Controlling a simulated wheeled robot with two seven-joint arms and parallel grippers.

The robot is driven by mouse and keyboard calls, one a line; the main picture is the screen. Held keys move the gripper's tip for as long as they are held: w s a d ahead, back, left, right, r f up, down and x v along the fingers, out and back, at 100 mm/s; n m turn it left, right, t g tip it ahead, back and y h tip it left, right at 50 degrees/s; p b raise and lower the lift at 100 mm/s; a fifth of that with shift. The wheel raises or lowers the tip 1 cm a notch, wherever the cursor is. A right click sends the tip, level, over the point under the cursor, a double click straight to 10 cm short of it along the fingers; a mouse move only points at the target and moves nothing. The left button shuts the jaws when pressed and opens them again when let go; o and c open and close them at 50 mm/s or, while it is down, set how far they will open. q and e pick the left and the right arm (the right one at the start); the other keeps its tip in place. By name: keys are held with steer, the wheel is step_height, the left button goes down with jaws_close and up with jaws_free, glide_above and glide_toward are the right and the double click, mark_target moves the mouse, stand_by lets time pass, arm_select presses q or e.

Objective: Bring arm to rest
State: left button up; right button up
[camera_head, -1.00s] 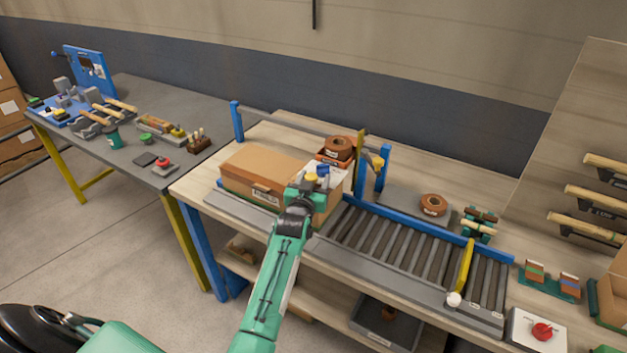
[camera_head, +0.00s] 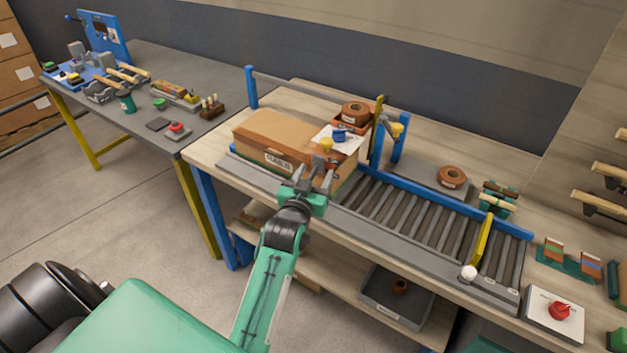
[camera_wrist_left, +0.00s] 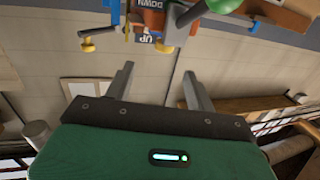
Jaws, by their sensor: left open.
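My left arm (camera_head: 268,280) comes up from the bottom of the head view. Its gripper (camera_head: 312,178) is in front of the brown cardboard box (camera_head: 262,137) at the left end of the conveyor. The two grey fingers are apart with nothing between them. In the left wrist view the gripper (camera_wrist_left: 160,85) also shows spread, empty fingers, with the wall behind them. Whether the gripper touches the box cannot be told. My right gripper is not in view.
The roller conveyor (camera_head: 405,222) runs right of the box, with a yellow bar (camera_head: 482,240) across it. A red button (camera_head: 559,311) is at the bench's front right. A grey side table (camera_head: 190,70) holds tools. Open floor (camera_head: 110,220) lies left of the bench.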

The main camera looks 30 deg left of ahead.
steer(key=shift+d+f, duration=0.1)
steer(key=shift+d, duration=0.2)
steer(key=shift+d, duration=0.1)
